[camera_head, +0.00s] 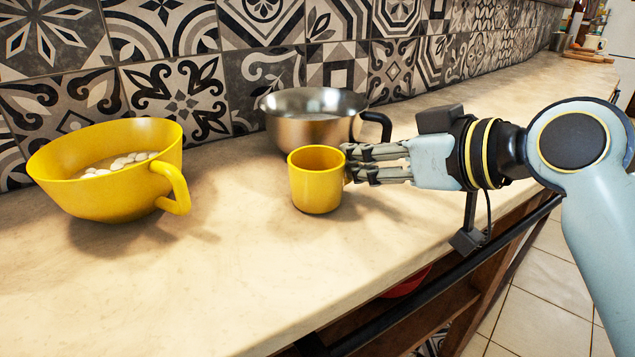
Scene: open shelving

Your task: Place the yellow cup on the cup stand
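The small yellow cup (316,190) is upright on the pale counter, near the middle of the view. My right gripper (350,162) comes in from the right, with its fingertips at the cup's right side. Its fingers lie close to each other there. Any handle on that side of the cup is hidden by them, and I cannot tell whether they grip it. I cannot make out a cup stand in this view. My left gripper is not in view.
A large yellow bowl (95,202) with a handle holds white pieces at the left. A steel bowl (300,128) with a black handle stands just behind the cup. The counter (190,285) is clear in front. A tiled wall (180,45) runs behind.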

